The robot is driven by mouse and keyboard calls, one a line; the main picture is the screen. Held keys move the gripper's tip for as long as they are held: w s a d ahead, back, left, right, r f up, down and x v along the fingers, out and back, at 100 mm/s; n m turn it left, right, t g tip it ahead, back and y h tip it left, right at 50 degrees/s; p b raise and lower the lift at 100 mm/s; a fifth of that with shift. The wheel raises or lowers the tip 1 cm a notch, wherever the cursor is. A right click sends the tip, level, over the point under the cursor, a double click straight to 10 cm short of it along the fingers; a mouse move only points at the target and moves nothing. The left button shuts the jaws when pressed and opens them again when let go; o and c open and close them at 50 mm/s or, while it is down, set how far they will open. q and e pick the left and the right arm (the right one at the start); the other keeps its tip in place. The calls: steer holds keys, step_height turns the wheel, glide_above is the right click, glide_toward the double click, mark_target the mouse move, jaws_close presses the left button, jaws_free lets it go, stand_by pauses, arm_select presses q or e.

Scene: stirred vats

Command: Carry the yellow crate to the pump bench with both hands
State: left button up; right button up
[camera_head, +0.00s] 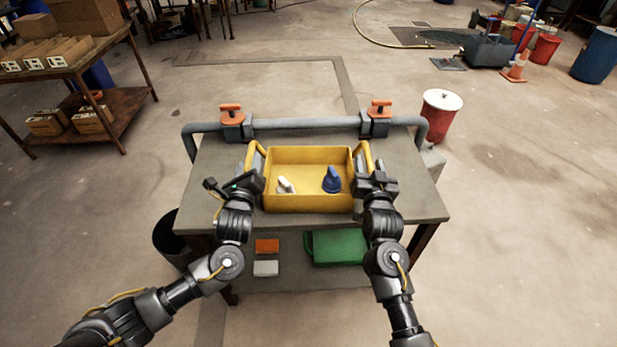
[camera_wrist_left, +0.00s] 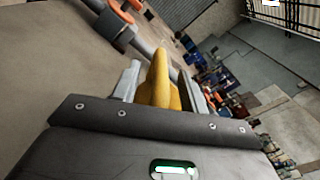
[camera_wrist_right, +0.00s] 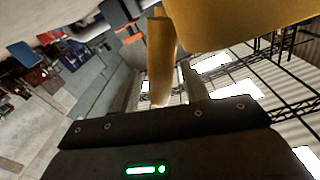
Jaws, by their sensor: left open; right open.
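The yellow crate (camera_head: 307,203) stands on a grey table (camera_head: 413,205) and holds a white object (camera_head: 286,185) and a blue object (camera_head: 332,181). It has a raised yellow handle at each side. My left gripper (camera_head: 250,172) is open at the left handle (camera_head: 256,158); in the left wrist view that handle (camera_wrist_left: 160,80) stands between the fingers. My right gripper (camera_head: 367,172) is open at the right handle (camera_head: 364,157); in the right wrist view this handle (camera_wrist_right: 160,58) lies between the fingers. I cannot tell whether any finger touches a handle.
A grey pipe (camera_head: 305,123) with two orange-handled valves (camera_head: 231,113) runs along the table's far edge. A green container (camera_head: 337,248) sits on the lower shelf. A red drum (camera_head: 438,118) stands behind right, a shelf table with boxes (camera_head: 62,62) at far left.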

arm_select(q)
steer(key=shift+w, duration=0.6)
arm_select(e)
steer(key=shift+w, duration=0.6)
steer(key=shift+c, duration=0.3)
arm_select(q)
jaws_close()
arm_select(e)
jaws_close()
